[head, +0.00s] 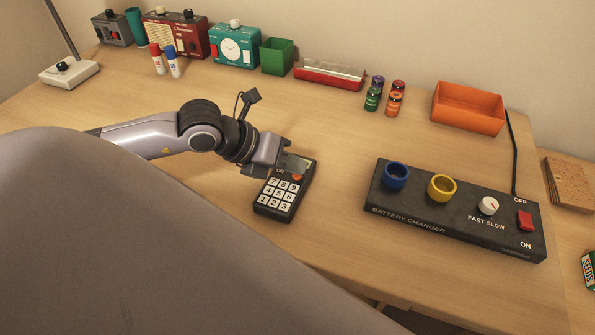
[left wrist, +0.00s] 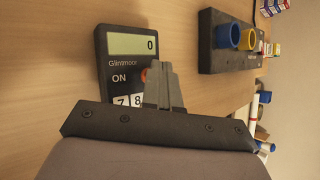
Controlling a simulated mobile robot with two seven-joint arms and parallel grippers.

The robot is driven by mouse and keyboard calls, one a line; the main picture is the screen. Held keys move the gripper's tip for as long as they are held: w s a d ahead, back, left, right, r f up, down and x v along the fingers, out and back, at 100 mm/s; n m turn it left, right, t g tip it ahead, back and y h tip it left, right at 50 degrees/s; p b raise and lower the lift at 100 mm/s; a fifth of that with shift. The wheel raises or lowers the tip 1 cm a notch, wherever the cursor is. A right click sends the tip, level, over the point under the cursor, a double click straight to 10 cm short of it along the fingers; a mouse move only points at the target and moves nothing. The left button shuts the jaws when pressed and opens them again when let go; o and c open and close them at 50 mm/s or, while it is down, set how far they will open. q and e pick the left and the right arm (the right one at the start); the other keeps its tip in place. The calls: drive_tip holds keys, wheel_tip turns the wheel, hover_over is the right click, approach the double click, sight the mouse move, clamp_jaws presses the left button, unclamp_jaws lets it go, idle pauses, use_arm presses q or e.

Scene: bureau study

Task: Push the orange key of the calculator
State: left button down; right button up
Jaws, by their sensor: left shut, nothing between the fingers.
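The black calculator (head: 285,190) lies on the desk in front of my left gripper (head: 283,168), with white number keys and a display. Its orange key (head: 297,177) shows just beside the fingertips, at the upper right of the number keys. In the left wrist view the calculator (left wrist: 115,73) has a lit display reading 0 and an "ON" label. The orange key (left wrist: 144,75) is partly hidden there behind the shut fingers of my left gripper (left wrist: 160,75). The fingers hold nothing. I cannot tell whether they touch the key. My right gripper is not in view.
A battery charger (head: 455,213) with blue and yellow rings, a dial and a red switch stands to the right. The desk around the calculator is clear.

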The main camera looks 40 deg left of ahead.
use_arm(q)
drive_tip(key=shift+r, duration=0.55)
drive_tip(key=shift+r+p, duration=0.1)
drive_tip(key=shift+p, duration=0.25)
wheel_tip(320, 180, up, 6)
drive_tip(key=p, duration=0.3)
drive_tip(key=shift+p, duration=0.3)
